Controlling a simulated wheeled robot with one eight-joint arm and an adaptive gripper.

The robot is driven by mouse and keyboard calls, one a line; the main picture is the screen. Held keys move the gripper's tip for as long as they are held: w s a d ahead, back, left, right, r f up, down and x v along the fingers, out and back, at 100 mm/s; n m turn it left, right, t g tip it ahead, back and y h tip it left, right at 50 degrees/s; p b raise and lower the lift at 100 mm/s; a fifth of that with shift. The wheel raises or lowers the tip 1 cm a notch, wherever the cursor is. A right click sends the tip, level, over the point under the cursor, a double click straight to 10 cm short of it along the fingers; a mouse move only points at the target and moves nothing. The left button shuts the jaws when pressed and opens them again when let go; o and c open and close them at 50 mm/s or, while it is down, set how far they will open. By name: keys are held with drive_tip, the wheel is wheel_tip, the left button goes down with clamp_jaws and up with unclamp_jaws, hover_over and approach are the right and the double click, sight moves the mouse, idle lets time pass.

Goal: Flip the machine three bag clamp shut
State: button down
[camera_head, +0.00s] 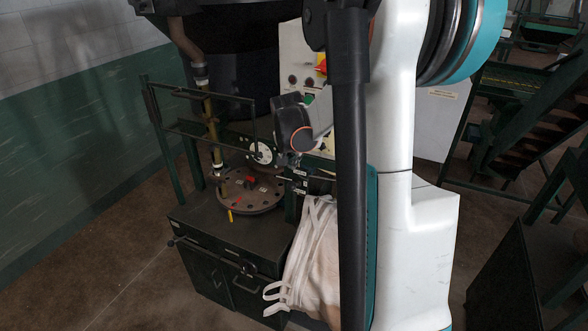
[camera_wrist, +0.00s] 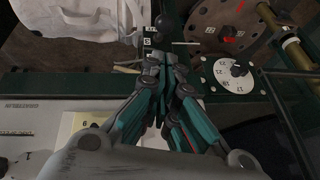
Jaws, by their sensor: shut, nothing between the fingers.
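The white bulk bag (camera_head: 313,262) hangs at the front of the machine, and it also shows at the top left of the wrist view (camera_wrist: 65,32). Small dark clamp parts (camera_head: 300,178) sit at the bag's top edge, too small to tell their position. In the wrist view a black ball knob (camera_wrist: 165,23), seemingly on the clamp lever, is just beyond my fingertips; I cannot tell whether they touch. A small white label (camera_wrist: 149,44) is beside it. My gripper (camera_wrist: 166,58) is shut and empty, pointing at the knob. In the head view my arm largely hides it.
A white dial (camera_head: 260,152) and a round flanged plate (camera_head: 252,193) are left of the clamp. A dark green frame (camera_head: 160,125) and a yellowish pipe (camera_head: 211,125) rise beside them. A dark cabinet (camera_head: 222,245) stands below. Open floor (camera_head: 110,262) lies left.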

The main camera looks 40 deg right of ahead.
sight(294, 184)
drive_tip(key=x, duration=0.9)
drive_tip(key=shift+w+f+b, duration=0.15)
drive_tip(key=shift+f+b, duration=0.2)
drive_tip(key=shift+a+f+h+b, duration=0.25)
drive_tip(key=shift+a+h+b, duration=0.05)
drive_tip(key=shift+b, duration=0.45)
drive_tip(key=shift+a+f, duration=0.1)
